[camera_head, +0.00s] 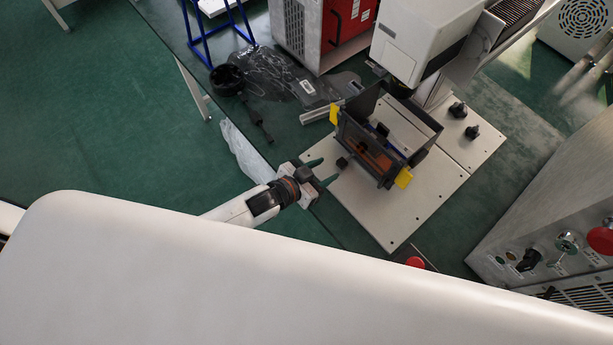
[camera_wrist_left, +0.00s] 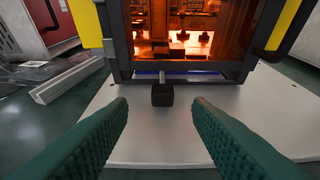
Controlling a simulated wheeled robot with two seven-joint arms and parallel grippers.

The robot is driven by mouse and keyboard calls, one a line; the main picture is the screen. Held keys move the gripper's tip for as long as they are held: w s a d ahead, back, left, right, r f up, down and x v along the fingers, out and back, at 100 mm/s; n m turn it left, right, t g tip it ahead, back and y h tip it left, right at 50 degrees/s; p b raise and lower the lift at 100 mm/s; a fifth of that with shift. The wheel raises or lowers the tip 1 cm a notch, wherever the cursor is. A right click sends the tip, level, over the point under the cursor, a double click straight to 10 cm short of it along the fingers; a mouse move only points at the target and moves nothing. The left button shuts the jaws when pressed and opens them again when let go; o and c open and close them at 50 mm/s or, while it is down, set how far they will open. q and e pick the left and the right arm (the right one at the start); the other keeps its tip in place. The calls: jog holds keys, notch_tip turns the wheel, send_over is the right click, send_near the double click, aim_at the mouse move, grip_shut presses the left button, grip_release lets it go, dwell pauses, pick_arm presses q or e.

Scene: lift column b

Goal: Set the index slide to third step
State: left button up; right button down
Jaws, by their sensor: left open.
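The index slide shows as a black square knob (camera_head: 341,162) on a short metal rod, sticking out low from the front of a dark box fixture (camera_head: 420,133). In the left wrist view the knob (camera_wrist_left: 162,95) is centred beyond the fingertips, and its rod runs back under an orange see-through panel (camera_wrist_left: 190,35). My left gripper (camera_head: 328,172) is open and empty, with its green ribbed fingers (camera_wrist_left: 160,112) pointing at the knob, one on each side of its line. The knob appears slightly ahead, apart from both fingers. No step marks can be made out.
The fixture stands on a pale base plate (camera_head: 390,222) and has yellow side parts (camera_head: 403,178). A white machine head (camera_head: 420,40) overhangs behind it. Two black knobs (camera_head: 458,109) stand to its right. A black headset-like item (camera_head: 227,78) and a plastic bag (camera_head: 280,75) lie left.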

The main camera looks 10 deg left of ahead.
pick_arm(q)
jog(key=v, duration=0.6)
jog(key=shift+s+a+r, duration=0.15)
jog(key=shift+s+a, duration=0.1)
